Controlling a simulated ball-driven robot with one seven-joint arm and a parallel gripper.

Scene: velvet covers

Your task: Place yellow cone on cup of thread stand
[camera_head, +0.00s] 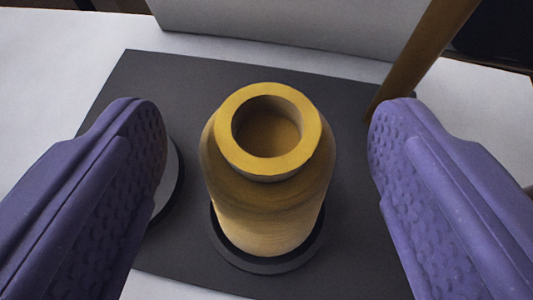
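The yellow cone (265,190) stands upright in the middle of the camera view, with its open ring-shaped top facing me. Its lower end sits in a dark round cup (262,264) on the dark flat base (355,255) of the thread stand. My gripper (263,125) is open, with one purple finger on each side of the cone. Clear gaps show between both fingers and the cone. The left finger partly hides a grey round disc or cup (170,190) on the base.
A brown post (418,55) rises at the upper right, behind the right finger. A light grey upright panel (290,22) stands behind the base. The white table surface (60,80) is bare at the left.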

